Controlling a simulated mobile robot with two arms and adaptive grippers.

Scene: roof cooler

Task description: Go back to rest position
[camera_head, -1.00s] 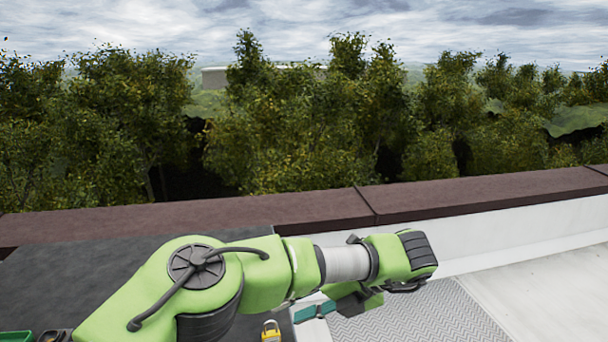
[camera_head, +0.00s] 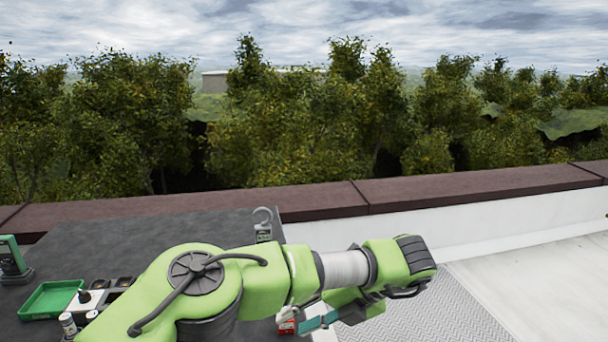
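My green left arm crosses the lower middle of the view, from the bottom left to a bent joint at the right. My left gripper (camera_head: 320,320) is low in the picture below the forearm, where a teal part shows. Most of it is hidden by the arm, so I cannot tell whether its fingers are open or holding anything. My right gripper is not in view.
A dark worktop (camera_head: 120,245) carries a green tray (camera_head: 42,302), a green device (camera_head: 10,256), a grey hooked item (camera_head: 263,226) and a red item (camera_head: 287,327) by the gripper. A brown-capped parapet (camera_head: 460,188) runs behind. Grey ribbed flooring (camera_head: 450,310) lies right.

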